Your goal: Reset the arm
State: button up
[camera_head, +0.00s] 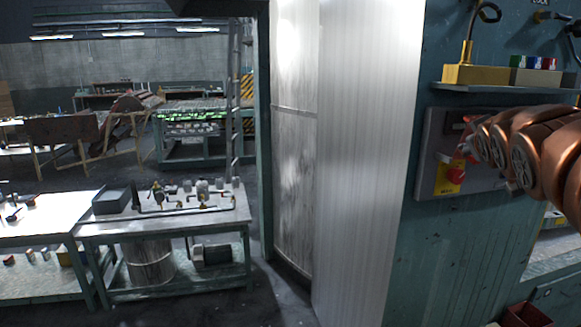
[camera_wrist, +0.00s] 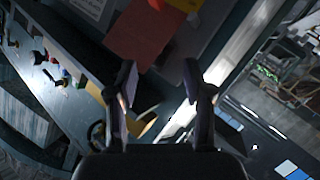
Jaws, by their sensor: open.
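My copper-coloured arm reaches in from the right edge of the head view, in front of a grey wall box with a red and yellow switch (camera_head: 450,178). My gripper (camera_wrist: 160,82) shows in the wrist view with its two dark fingers apart and nothing between them. The gripper's fingers cannot be made out in the head view, where the arm links cover part of the wall box.
A wall shelf (camera_head: 500,88) above the box carries a yellow block (camera_head: 476,75) and small coloured items. A pale metal door (camera_head: 365,150) stands left of the wall. A workbench (camera_head: 100,228) with pipe fittings and a grey tray (camera_head: 117,200) is at lower left. Dark floor lies between.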

jog(key=s+a+f+g+y, duration=0.1)
jog(key=s+a+f+g, duration=0.3)
jog(key=f, duration=0.4)
jog(key=s+a+f+m+g+y, duration=0.1)
jog(key=s+a+f+y, duration=0.1)
jog(key=s+a+f, duration=0.45)
jog(key=s+a+f+g+y, duration=0.1)
jog(key=s+a+f+g, duration=0.2)
jog(key=s+f, duration=0.45)
jog(key=s+a+f+g, duration=0.2)
jog(key=s+a+f, duration=0.1)
jog(key=s, duration=0.4)
jog(key=s+a+f+g+y, duration=0.1)
jog(key=s+a+f+g, duration=0.1)
jog(key=s+f, duration=0.4)
jog(key=s+a+f+m+g+y, duration=0.1)
jog(key=s+a+f+g, duration=0.2)
jog(key=s, duration=0.6)
jog(key=shift+s+a+f+g, duration=0.25)
jog(key=shift+a+f+g, duration=0.1)
jog(key=shift+f, duration=0.55)
